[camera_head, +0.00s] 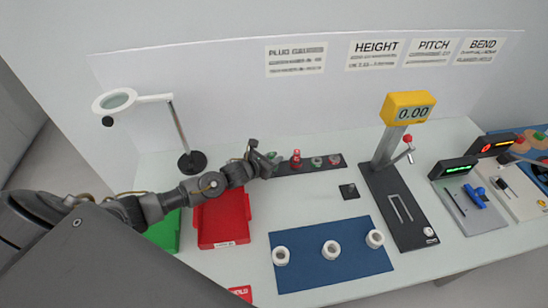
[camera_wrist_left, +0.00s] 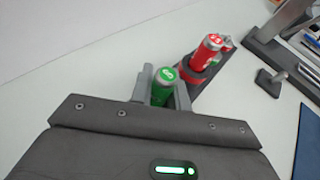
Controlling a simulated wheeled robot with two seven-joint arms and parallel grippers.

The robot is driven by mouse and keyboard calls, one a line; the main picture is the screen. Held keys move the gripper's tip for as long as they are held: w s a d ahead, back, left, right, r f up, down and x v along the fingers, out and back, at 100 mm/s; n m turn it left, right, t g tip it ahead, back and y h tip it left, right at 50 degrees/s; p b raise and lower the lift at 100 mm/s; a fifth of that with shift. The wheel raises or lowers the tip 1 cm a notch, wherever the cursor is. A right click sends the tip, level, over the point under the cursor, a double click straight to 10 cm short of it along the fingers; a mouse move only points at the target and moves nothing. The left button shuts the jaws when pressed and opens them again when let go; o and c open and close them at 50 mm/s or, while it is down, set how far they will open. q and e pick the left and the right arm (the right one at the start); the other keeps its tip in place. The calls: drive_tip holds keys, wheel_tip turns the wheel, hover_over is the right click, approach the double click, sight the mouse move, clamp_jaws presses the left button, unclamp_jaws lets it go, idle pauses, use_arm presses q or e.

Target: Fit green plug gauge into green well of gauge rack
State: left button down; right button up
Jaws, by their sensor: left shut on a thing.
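The green plug gauge (camera_wrist_left: 163,86) stands between the two fingers of my left gripper (camera_wrist_left: 162,92), which is shut on it; its round green top faces the wrist camera. In the head view my left gripper (camera_head: 266,163) is at the left end of the dark gauge rack (camera_head: 285,169), with a bit of the green gauge (camera_head: 271,155) showing. I cannot tell whether the gauge's lower end is in the rack or above it. A red plug gauge (camera_head: 296,158) stands upright just right of the gripper. Right of that is a small greenish round well (camera_head: 316,161). My right gripper is out of view.
A reddish round well (camera_head: 334,160) is at the rack's right end. A lamp (camera_head: 190,160) stands behind my left arm; red (camera_head: 238,208) and green (camera_head: 164,232) trays lie below it. A height gauge stand (camera_head: 400,205) is to the right. A blue mat (camera_head: 310,270) holds white rings.

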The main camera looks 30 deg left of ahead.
use_arm(q)
drive_tip(key=shift+f, duration=0.1)
drive_tip(key=shift+f, duration=0.15)
drive_tip(key=c, duration=1.3)
unclamp_jaws()
drive_tip(key=shift+c, duration=0.2)
drive_tip(key=shift+r, duration=0.25)
drive_tip(key=shift+s, duration=0.3)
drive_tip(key=b+v, duration=0.2)
drive_tip(key=v, duration=0.9)
drive_tip(key=shift+s+r, duration=0.15)
drive_tip(key=shift+r, duration=0.15)
